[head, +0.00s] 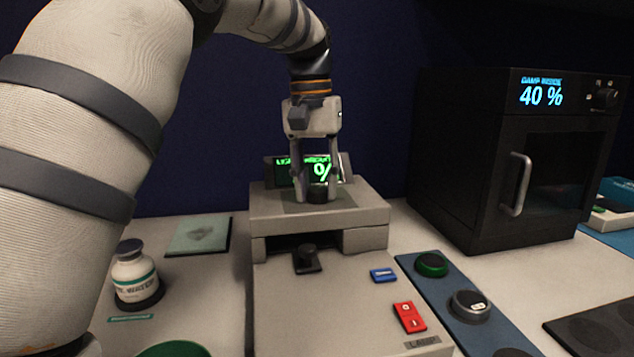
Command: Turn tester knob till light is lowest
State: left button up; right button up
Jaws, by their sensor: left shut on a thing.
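The tester (345,300) is a beige box with a raised block at its back. A dark knob (318,192) stands on top of that block. My left gripper (318,190) reaches down from above, with its fingers shut on the knob. Behind it, a small display (284,172) shows green text ending in a "%" sign. My fingers hide the number, so I cannot read it. My right gripper is out of view.
A black oven-like cabinet (450,150) at right reads 40 %. The tester's front has a black lever (307,257), a blue button (384,275) and a red switch (409,317). A white bottle (134,275) stands at left. Lidded jars (431,265) stand on a blue strip.

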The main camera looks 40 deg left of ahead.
aim_at(314, 188)
pick_arm(q)
jog(key=o, duration=1.2)
jog(key=r, duration=0.7)
jog(key=shift+s+a+r, duration=0.1)
jog(key=shift+a+r, duration=0.15)
jog(key=shift+f, duration=0.1)
